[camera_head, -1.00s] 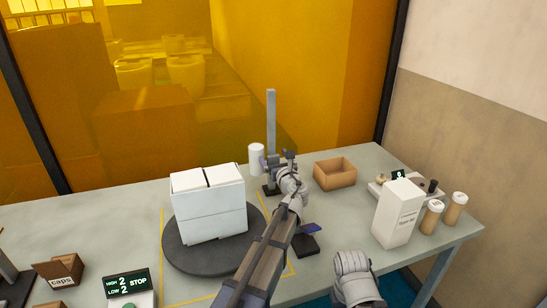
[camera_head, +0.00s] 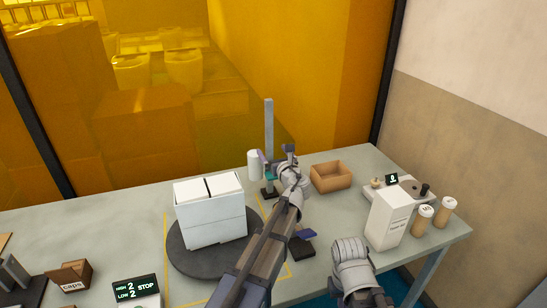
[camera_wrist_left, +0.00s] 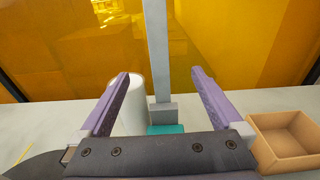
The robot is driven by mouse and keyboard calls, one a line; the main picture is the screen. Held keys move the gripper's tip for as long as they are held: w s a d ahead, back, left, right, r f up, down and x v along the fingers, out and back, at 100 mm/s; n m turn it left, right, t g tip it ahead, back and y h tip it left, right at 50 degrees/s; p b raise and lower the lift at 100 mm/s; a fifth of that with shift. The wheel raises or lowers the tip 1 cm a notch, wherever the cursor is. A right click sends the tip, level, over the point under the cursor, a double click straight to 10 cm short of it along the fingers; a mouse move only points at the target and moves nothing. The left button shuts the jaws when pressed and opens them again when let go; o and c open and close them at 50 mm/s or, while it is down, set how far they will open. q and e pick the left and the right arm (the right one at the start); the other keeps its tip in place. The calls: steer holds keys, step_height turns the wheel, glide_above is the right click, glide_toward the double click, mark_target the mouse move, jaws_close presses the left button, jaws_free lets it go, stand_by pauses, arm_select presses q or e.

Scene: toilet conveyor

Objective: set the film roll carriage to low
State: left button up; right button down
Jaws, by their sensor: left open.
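The film roll (camera_head: 254,165) is a white upright cylinder beside a tall grey post (camera_head: 269,128) at the back of the table. In the left wrist view the roll (camera_wrist_left: 134,100) stands left of the post (camera_wrist_left: 157,45). A grey block and a teal piece (camera_wrist_left: 168,129) show low at the post; I cannot tell which part is the carriage. My left gripper (camera_wrist_left: 160,75) is open, its purple fingers apart on either side of the post view, with nothing between them gripped. The lower carriage area is partly hidden by my gripper.
A white box (camera_head: 210,215) sits on a dark turntable (camera_head: 187,265), left of my left arm. An open brown box (camera_head: 331,180) stands right of the post. A white carton (camera_head: 389,220) and tan canisters (camera_head: 422,222) stand farther right. A dark blue-topped object (camera_head: 303,245) lies front-centre.

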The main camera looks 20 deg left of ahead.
arm_select(q)
steer(key=s+d+f+g+h+p, duration=0.2)
steer(key=s+d+f+g, duration=0.15)
steer(key=s+d, duration=0.4)
steer(key=w+a+f+b, duration=0.3)
steer(key=w+a+f, duration=0.1)
steer(key=a, duration=0.1)
steer(key=shift+w+a+f+t, duration=0.15)
steer(key=shift+w+a+t, duration=0.1)
steer(key=shift+t, duration=0.1)
jaws_close()
stand_by(0.6)
